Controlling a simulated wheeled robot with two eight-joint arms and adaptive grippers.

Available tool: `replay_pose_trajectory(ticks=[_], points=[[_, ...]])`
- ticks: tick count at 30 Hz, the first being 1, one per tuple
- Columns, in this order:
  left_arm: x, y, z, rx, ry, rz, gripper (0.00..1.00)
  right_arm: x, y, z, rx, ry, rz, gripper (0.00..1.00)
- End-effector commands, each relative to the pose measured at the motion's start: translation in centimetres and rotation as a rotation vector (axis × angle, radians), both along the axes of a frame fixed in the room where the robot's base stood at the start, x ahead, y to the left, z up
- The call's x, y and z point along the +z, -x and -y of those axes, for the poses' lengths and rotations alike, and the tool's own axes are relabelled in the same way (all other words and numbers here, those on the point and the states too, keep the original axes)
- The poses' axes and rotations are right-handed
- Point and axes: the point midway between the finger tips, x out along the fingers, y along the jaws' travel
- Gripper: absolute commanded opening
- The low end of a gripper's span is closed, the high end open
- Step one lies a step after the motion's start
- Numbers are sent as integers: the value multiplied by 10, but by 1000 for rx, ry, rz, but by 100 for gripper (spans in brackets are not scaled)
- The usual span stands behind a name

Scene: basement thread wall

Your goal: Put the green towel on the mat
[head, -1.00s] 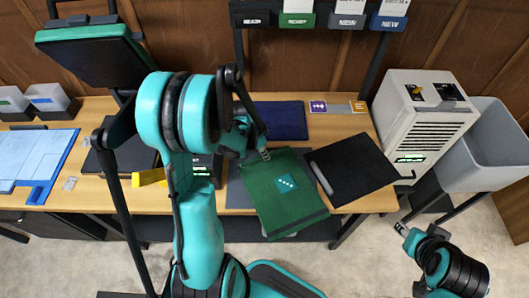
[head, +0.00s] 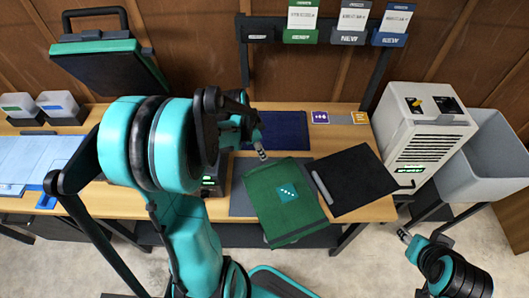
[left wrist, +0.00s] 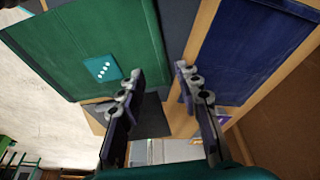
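The green towel (head: 287,215) has a teal patch with white dots. It lies partly over a dark grey mat (head: 240,205), and its front end reaches past the table's front edge. It also shows in the left wrist view (left wrist: 75,45). My left gripper (head: 263,154) is just behind the towel's back edge. In the left wrist view its fingers (left wrist: 155,100) are spread and empty, with the green towel on the left and a blue towel (left wrist: 250,50) on the right. My right gripper (head: 404,236) is off the table at lower right; its finger opening is too small to judge.
A black flat item (head: 360,180) with a grey bar lies right of the green towel. A white machine (head: 420,140) and a grey bin (head: 485,160) stand at right. Light blue sheets (head: 35,160) lie at left. Labelled holders (head: 300,35) line the wall.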

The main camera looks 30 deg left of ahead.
Motion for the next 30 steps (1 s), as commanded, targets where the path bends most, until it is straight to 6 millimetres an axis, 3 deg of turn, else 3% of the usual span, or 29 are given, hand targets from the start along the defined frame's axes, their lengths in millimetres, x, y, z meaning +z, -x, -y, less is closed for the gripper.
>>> replay_pose_trajectory(ticks=[8,14,19,24,30], points=[[29,7,6,25,-7,6,34,7,0,0,0,0,0,40],[69,26,52,192,-38,67,34,7,0,0,0,0,0,40],[100,55,95,373,-26,167,34,6,0,0,0,0,0,40],[115,82,124,518,31,267,34,7,0,0,0,0,0,40],[119,98,140,606,92,332,34,7,0,0,0,0,0,40]])
